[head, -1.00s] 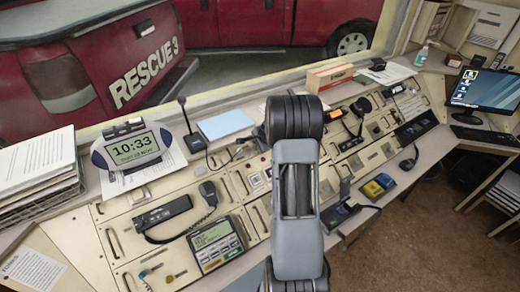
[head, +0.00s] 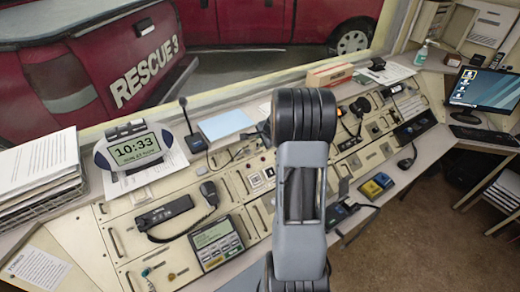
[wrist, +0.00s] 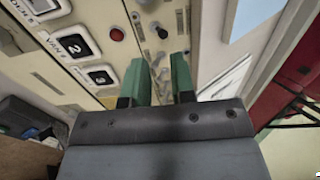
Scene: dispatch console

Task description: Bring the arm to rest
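My arm (head: 300,190) stands upright in front of the console in the head view. Its dark upper joint and grey link cover the middle of the panel. My gripper is hidden behind the arm in that view. In the wrist view my gripper (wrist: 159,62) shows two green fingers, apart, with only the console panel seen through the gap. Nothing is held between them. The fingers point toward the beige console panel (wrist: 210,30); whether they touch it cannot be told.
The console carries a clock (head: 135,150), a handset (head: 163,212), a keypad unit (head: 215,243) and a blue folder (head: 225,124). Papers (head: 38,165) are stacked at left, a monitor (head: 484,90) at right. Clear floor (head: 430,225) lies at lower right. Numbered buttons (wrist: 82,44) are near the fingers.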

